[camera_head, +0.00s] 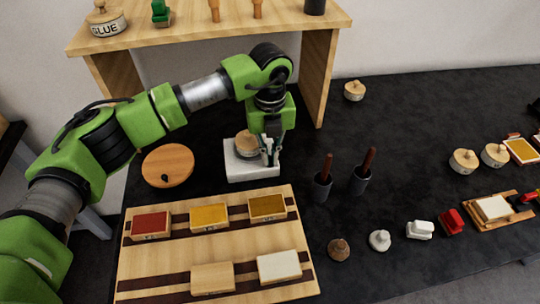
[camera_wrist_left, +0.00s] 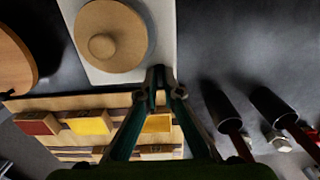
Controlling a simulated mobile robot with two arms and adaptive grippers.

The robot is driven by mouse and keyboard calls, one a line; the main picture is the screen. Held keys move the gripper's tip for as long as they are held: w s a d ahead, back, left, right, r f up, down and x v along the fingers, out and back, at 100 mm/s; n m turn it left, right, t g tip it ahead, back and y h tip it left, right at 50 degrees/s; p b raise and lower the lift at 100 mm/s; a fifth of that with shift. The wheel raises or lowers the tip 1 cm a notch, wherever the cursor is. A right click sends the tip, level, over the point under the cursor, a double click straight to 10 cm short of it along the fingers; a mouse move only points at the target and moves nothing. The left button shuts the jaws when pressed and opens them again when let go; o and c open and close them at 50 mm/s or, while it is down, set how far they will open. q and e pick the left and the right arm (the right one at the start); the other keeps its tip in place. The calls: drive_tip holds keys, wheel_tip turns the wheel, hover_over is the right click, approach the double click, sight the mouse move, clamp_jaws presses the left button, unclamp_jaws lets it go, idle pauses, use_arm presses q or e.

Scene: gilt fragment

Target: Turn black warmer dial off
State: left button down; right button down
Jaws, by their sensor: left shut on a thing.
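The white warmer (camera_head: 238,172) is a low block on the dark table, with a round wooden-lidded pot (camera_head: 246,142) on top. My left gripper (camera_head: 268,160) points down at the warmer's front right corner. In the left wrist view the fingertips (camera_wrist_left: 160,76) come together at the edge of the warmer (camera_wrist_left: 164,28), beside the lidded pot (camera_wrist_left: 112,42). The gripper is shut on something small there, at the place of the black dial. The dial itself is hidden by the fingers, so its setting cannot be seen. My right gripper is not in view.
A round wooden disc (camera_head: 167,166) lies left of the warmer. A wooden board (camera_head: 150,270) with several coloured blocks lies in front. Two dark cups with brown handles (camera_head: 322,187) stand to the right. A wooden shelf (camera_head: 200,38) stands behind.

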sight(270, 158)
use_arm(q)
drive_tip(key=shift+w+r, duration=0.1)
idle(0.4)
drive_tip(key=c, duration=2.2)
unclamp_jaws()
wheel_tip(270, 158, up, 8)
drive_tip(key=shift+f, duration=0.25)
